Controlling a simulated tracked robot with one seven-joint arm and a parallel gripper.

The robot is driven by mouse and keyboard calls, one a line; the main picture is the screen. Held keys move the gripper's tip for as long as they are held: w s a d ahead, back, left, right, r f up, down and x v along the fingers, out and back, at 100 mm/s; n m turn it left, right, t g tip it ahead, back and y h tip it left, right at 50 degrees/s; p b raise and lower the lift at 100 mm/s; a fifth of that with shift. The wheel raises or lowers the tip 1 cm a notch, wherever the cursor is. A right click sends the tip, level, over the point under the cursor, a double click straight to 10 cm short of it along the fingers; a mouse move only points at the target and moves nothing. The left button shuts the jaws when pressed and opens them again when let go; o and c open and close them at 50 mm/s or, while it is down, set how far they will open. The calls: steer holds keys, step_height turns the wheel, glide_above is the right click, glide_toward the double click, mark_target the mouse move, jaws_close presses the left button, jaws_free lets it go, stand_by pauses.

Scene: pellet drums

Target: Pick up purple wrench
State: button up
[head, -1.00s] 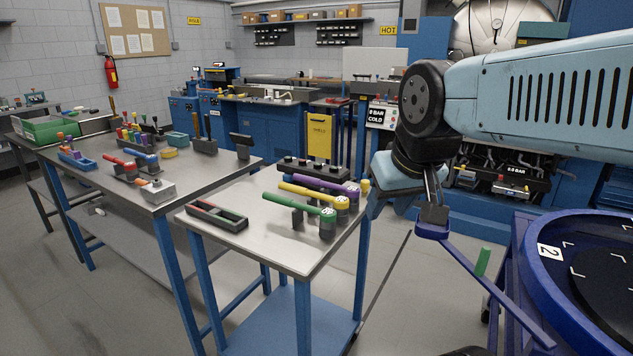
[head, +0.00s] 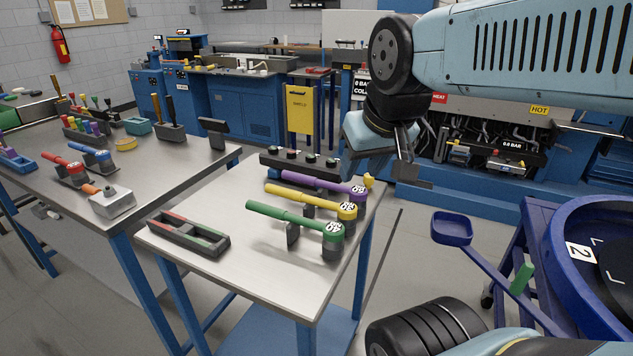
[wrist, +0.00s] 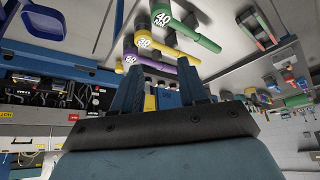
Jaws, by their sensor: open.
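The purple wrench (head: 318,184) lies at the back of a row of three wrenches on the small steel-topped table (head: 195,268). Its handle points left and its round head, with a white label, is at the right. My gripper (head: 410,165) is open and empty, just right of the purple wrench's head in the head view and apart from it. In the wrist view, my gripper (wrist: 160,70) shows its two fingers spread. The purple wrench (wrist: 188,80) shows beyond the fingers, its handle partly hidden behind them.
A yellow wrench (head: 300,200) and a green wrench (head: 285,217) lie in front of the purple one. A dark knobbed rack (head: 300,165) stands behind it. A red-green tray (head: 188,235) is at front left. A blue drum (head: 535,250) stands at right.

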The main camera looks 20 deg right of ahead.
steer(key=shift+o, duration=0.3)
steer(key=shift+o, duration=1)
steer(key=shift+w, duration=0.35)
steer(key=n+h, duration=0.5)
steer(key=n, duration=0.4)
glide_toward(306, 178)
steer(key=shift+g, duration=0.4)
steer(key=x, duration=0.2)
steer(key=w+x, duration=0.1)
steer(key=x, duration=0.2)
steer(key=shift+w, duration=0.1)
steer(key=shift+x, duration=2.95)
